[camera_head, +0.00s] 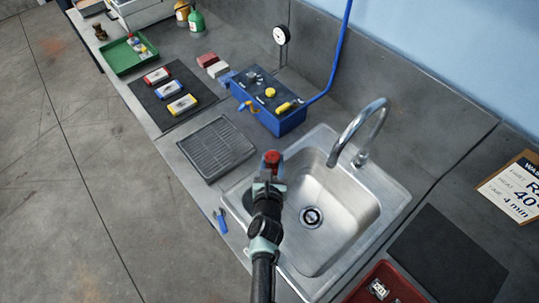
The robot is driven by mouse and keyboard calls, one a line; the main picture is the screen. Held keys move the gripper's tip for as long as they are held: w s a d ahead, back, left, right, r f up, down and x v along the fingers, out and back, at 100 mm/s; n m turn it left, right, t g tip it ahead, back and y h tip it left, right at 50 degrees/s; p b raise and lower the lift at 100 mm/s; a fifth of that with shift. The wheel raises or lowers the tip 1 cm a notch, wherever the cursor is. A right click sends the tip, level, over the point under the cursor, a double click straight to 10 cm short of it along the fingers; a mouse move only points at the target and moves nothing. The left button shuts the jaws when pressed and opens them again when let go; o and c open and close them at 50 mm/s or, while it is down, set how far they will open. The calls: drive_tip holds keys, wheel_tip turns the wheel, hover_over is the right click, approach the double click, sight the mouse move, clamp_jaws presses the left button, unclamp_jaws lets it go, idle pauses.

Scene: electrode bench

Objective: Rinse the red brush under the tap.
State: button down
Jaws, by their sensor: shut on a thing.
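My gripper (271,173) is shut on a small red thing, which looks like the red brush (272,157); the jaws hide much of it. My gripper shows over the left part of the steel sink (384,187), and its height above the basin is hard to tell. The curved chrome tap (379,107) stands at the back of the sink. Its spout end is right of the red brush and apart from it. I cannot make out any running water. A round drain (312,217) shows in the basin, and my arm hides part of the front left of the sink.
A grey ribbed rack (217,148) lies left of the sink. A blue box (286,122) with knobs stands behind it. Red, blue and yellow blocks lie on a black mat (178,118). A blue-handled item (221,220) is near the front edge. A red tray (402,287) is at lower right.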

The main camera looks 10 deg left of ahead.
drive_tip(key=d, duration=0.1)
drive_tip(key=d+b, duration=0.1)
drive_tip(key=f+b, duration=0.1)
drive_tip(key=shift+s+d, duration=0.25)
drive_tip(key=shift+d, duration=0.15)
drive_tip(key=d+f+b, duration=0.1)
drive_tip(key=d+b, duration=0.8)
drive_tip(key=d, duration=0.1)
drive_tip(key=shift+s+f, duration=0.25)
drive_tip(key=shift+s, duration=0.1)
drive_tip(key=shift+s, duration=0.55)
drive_tip(key=shift+w, duration=0.15)
drive_tip(key=shift+w, duration=0.5)
drive_tip(key=shift+s+p, duration=0.1)
drive_tip(key=shift+p, duration=0.2)
